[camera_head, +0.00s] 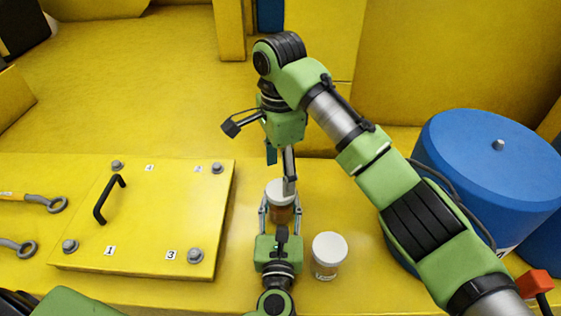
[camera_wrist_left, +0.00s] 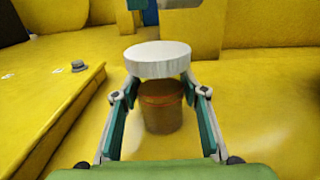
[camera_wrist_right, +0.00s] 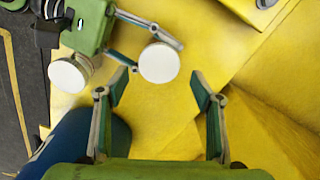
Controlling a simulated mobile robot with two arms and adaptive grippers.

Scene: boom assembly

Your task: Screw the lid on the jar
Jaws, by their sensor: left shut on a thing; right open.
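A brown jar (camera_wrist_left: 162,112) stands upright on the yellow surface. My left gripper (camera_head: 279,204) is shut on it from the near side, one finger on each side, also in the left wrist view (camera_wrist_left: 160,98). A white lid (camera_wrist_left: 158,58) sits at the jar's mouth, wider than the jar; I cannot tell how tightly it is seated. The lid also shows from above in the right wrist view (camera_wrist_right: 159,62). My right gripper (camera_wrist_right: 162,85) is open and empty above, its fingers spread. In the head view, one of its fingers overlaps the lid's (camera_head: 277,187) right side.
A second white-lidded jar (camera_head: 328,256) stands to the right of the held jar. A yellow panel (camera_head: 150,215) with a black handle and bolts lies left. A large blue drum (camera_head: 490,160) stands right. Wrenches (camera_head: 35,199) lie at far left.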

